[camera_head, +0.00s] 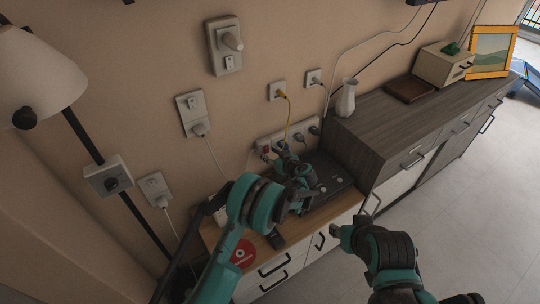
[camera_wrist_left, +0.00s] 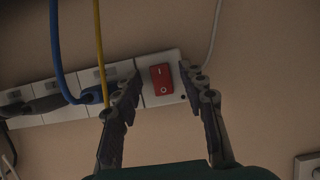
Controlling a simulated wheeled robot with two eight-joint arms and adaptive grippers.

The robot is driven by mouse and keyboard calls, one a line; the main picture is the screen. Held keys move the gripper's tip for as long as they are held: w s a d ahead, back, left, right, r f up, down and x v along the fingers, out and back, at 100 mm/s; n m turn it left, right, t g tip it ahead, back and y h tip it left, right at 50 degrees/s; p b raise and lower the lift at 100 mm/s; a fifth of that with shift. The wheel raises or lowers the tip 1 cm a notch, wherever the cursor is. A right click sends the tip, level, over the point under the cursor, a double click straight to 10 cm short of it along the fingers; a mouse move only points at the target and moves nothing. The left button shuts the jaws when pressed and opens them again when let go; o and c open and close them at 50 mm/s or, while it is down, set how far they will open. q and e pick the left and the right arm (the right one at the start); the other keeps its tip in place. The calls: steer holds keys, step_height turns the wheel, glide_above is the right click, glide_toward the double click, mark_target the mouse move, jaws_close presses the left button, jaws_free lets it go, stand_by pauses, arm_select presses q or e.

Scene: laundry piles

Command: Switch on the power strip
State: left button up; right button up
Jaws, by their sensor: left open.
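The white power strip (camera_head: 272,138) is fixed to the wall above a low cabinet, with several plugs in it. In the left wrist view the strip (camera_wrist_left: 62,114) runs across the upper left, with a red rocker switch (camera_wrist_left: 162,79) marked I and O near its right end. My left gripper (camera_head: 284,158) is open and empty near the strip. In the left wrist view its two fingers (camera_wrist_left: 161,84) appear on either side of the switch. I cannot tell whether they touch the strip. My right arm (camera_head: 388,250) shows at lower right; its jaws are not clear.
A dark box (camera_head: 325,182) lies on the low cabinet close to my left gripper. Yellow and blue cords hang by the strip. A white vase (camera_head: 346,98) stands on the grey dresser (camera_head: 385,130). Other wall sockets (camera_head: 192,108) are at left. Floor at right is clear.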

arm_select(q)
jaws_close()
steer(key=shift+f+t+y, duration=0.25)
steer(key=shift+t+y, duration=0.15)
steer(key=shift+t, duration=0.1)
steer(key=shift+f+t+y, duration=0.1)
steer(key=shift+t+y, duration=0.4)
steer(key=shift+t, duration=0.2)
jaws_free()
